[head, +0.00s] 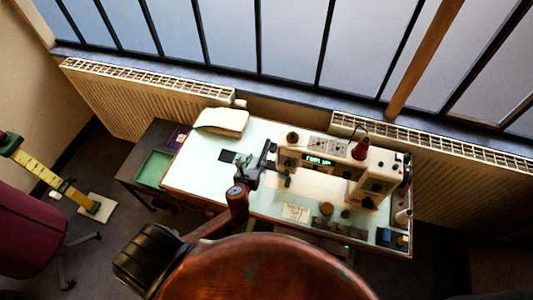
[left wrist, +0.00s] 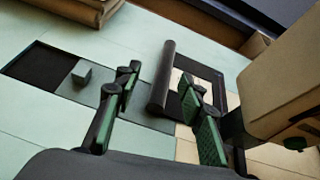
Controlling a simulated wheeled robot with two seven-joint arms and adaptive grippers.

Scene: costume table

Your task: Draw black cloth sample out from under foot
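The sewing machine (head: 340,160) stands on the right half of the pale table; its lit display seems to read "FOOT UP". My left gripper (head: 258,168) is by the machine's left end. In the left wrist view its two fingers (left wrist: 160,88) are apart, with an upright dark bar (left wrist: 161,78) between and beyond the tips, gaps on both sides. A flat black patch (left wrist: 205,76), possibly the black cloth sample, lies right of the bar, partly hidden by the right finger. Another flat black square (head: 227,157) lies left of the gripper; it also shows in the left wrist view (left wrist: 38,66). The presser foot is not clear.
A small dark block (left wrist: 81,73) sits on a grey strip between the black square and the bar. A label card (head: 295,212) and small round items are in front of the machine. The front left tabletop is clear.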

